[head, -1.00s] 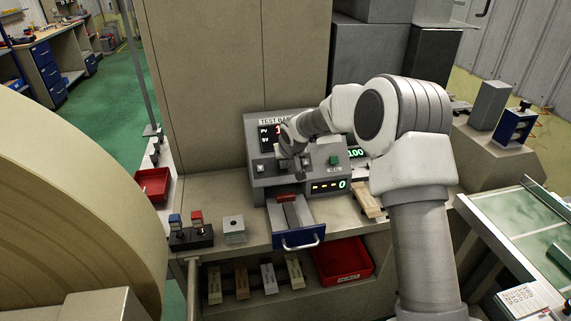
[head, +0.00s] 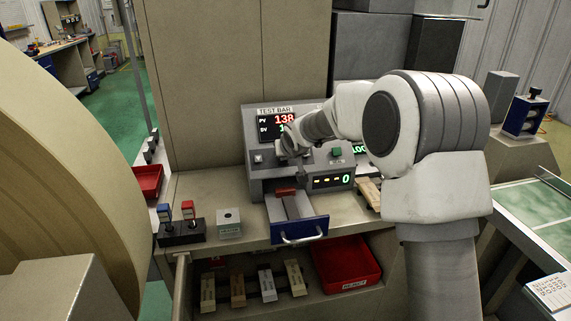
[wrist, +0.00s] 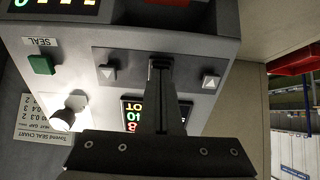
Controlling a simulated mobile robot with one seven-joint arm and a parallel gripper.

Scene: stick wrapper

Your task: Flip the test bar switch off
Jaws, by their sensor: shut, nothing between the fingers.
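The grey test bar unit (head: 262,184) stands on the bench, labelled TEST BAR, with a red PV reading of 138 on its display (head: 283,120). In the wrist view its panel (wrist: 205,45) appears upside down. Two arrow buttons (wrist: 107,72) (wrist: 211,82) flank my gripper (wrist: 160,64). I cannot tell whether this knob is the switch. My gripper is shut and empty, pointing at the panel between the arrows. It hides what lies behind it.
An open blue-fronted drawer (head: 300,231) juts out below the unit. A black block with blue and red handles (head: 181,233) and a grey box (head: 229,223) stand to the left. A red bin (head: 346,264) is on the shelf below. A big tan roll (head: 80,150) fills the left.

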